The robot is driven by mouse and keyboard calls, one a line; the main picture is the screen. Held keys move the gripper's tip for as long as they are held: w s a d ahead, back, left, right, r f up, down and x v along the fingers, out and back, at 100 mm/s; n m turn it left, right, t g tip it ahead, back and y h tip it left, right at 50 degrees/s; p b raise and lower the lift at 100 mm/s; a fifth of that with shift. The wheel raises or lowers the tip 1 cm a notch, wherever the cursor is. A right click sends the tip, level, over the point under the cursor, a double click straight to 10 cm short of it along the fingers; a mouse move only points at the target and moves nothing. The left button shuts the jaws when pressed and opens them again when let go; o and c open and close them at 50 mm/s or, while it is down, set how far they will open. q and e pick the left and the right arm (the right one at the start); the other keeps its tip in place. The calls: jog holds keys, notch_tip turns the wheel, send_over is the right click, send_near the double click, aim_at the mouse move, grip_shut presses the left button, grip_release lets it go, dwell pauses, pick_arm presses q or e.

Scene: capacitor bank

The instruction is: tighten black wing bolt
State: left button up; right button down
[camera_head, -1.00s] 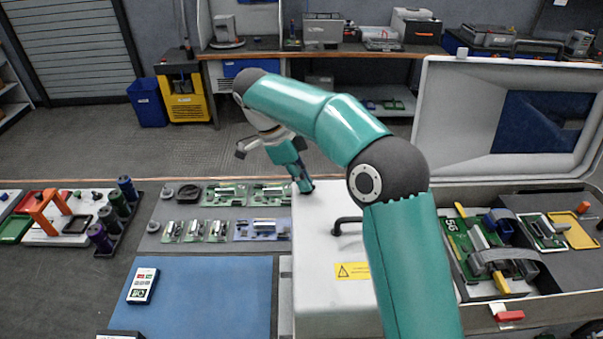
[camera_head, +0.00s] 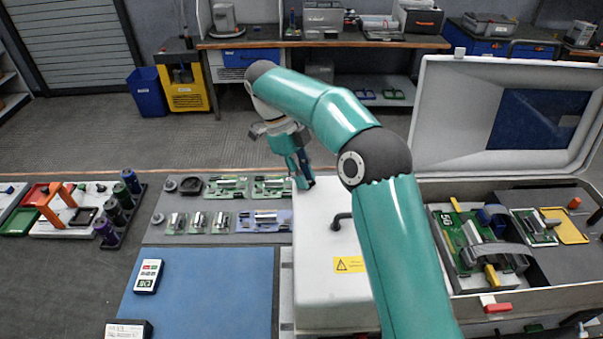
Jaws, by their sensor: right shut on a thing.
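My right gripper (camera_head: 304,184) reaches down to the far left corner of the top of the white box (camera_head: 312,245). It is shut at that corner. The black wing bolt is hidden by the fingers and too small to make out; only a dark patch shows at the fingertips. A black handle (camera_head: 336,222) and a yellow warning label (camera_head: 349,264) are on the box, to the right of and nearer than the gripper. My left gripper is not in view.
Circuit boards (camera_head: 225,187) lie on a grey mat left of the box. A blue mat (camera_head: 205,285) holds a handheld meter (camera_head: 148,276). An open case (camera_head: 494,303) with boards stands right; its lid (camera_head: 455,110) rises behind. Cylindrical capacitors (camera_head: 105,229) stand far left.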

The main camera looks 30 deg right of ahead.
jog(key=shift+f, duration=0.25)
jog(key=c, duration=1.2)
grip_release()
jog(key=shift+d, duration=0.1)
jog(key=shift+w, duration=0.1)
jog(key=shift+r, duration=0.1)
